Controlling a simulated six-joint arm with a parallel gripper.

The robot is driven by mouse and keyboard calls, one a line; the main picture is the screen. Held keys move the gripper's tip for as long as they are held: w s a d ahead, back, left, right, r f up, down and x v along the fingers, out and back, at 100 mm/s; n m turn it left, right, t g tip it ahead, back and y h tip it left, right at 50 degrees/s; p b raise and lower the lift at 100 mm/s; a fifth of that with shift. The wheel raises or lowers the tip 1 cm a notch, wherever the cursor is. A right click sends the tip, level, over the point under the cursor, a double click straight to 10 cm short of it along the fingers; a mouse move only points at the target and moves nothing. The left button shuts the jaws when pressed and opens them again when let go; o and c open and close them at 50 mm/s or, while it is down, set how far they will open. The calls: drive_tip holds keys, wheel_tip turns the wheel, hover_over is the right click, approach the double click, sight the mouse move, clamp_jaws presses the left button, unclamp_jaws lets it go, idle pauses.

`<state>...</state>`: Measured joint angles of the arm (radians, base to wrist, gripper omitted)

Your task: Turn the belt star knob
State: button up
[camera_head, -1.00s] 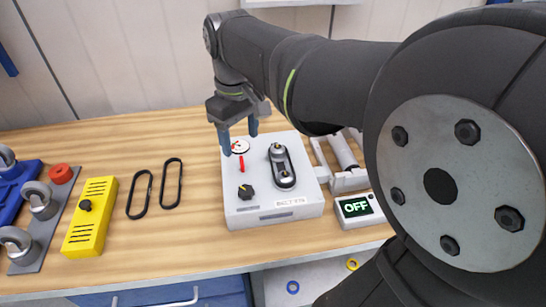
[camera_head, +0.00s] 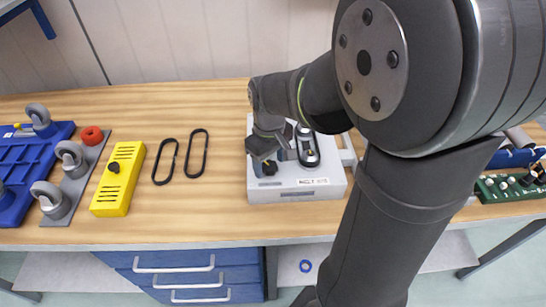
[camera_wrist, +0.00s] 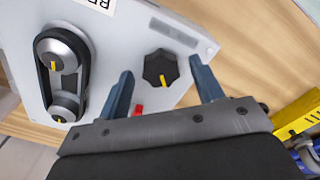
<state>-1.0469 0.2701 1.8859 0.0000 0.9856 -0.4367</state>
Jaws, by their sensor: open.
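The black star knob (camera_wrist: 160,68) with a yellow pointer line sits on the light grey belt unit (camera_wrist: 110,25). In the wrist view my gripper (camera_wrist: 165,80) is open, with one blue-grey finger on each side of the knob. I see gaps between the knob and both fingers. In the head view my gripper (camera_head: 277,164) is low over the front left of the belt unit (camera_head: 330,190), at the knob (camera_head: 269,168). The belt drive (camera_wrist: 62,72), two silver pulleys with a black belt, is left of the knob in the wrist view. A red marker (camera_wrist: 138,109) shows near the left finger.
Two black belts (camera_head: 166,160) lie on the wooden table left of the unit, beside a yellow slotted cover (camera_head: 119,178). Casters on a grey plate (camera_head: 80,182) and a blue tray are further left. A green board (camera_head: 512,186) is at the right.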

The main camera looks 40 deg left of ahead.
sight(270, 166)
drive_tip(key=shift+f, duration=0.1)
drive_tip(key=c, duration=1)
drive_tip(key=shift+m, duration=1.2)
drive_tip(key=o, duration=1)
wheel_tip(270, 166, up, 18)
drive_tip(key=shift+f, duration=0.25)
drive_tip(key=shift+f, duration=0.15)
